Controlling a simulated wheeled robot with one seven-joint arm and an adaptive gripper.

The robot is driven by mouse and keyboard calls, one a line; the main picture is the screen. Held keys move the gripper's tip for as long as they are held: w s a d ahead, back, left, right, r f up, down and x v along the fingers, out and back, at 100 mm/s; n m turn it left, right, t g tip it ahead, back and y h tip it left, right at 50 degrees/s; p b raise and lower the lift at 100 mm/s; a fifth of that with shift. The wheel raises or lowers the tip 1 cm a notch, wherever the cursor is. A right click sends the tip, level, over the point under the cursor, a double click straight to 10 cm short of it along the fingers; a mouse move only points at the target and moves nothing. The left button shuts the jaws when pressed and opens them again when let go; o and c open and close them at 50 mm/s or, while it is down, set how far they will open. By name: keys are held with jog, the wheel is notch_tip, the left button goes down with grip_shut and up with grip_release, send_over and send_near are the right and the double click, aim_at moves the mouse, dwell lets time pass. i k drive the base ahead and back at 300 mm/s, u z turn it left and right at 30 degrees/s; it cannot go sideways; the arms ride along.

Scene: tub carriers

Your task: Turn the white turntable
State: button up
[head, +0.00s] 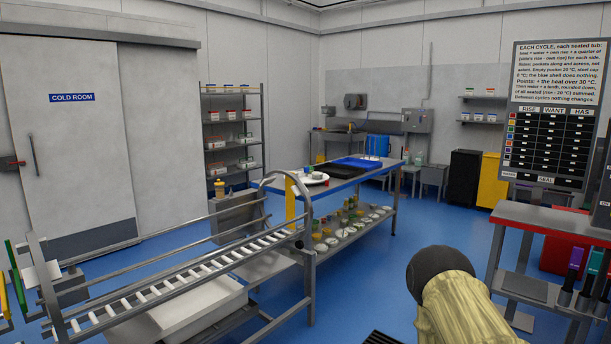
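A small white round turntable (316,178) appears to sit on the near left end of the long steel table (345,180) in the middle of the room. It is far off and small in the head view. Small dark and pale items show on or right by it, too small to make out. A yellow upright panel (290,200) stands just to its left, at the table's end. My gripper is not in view, so its state and any contact do not show.
A roller conveyor (180,272) runs from the front left toward the table. A blue tray (357,163) and a black tray (333,171) lie beyond the turntable. Blue floor (385,270) lies open between.

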aim_at(306, 178)
jog(key=z, duration=0.55)
jog(key=i, duration=1.85)
jog(key=z, duration=0.5)
jog(key=i, duration=1.6)
jog(key=u, duration=0.9)
jog(key=i, duration=1.4)
jog(key=u, duration=0.95)
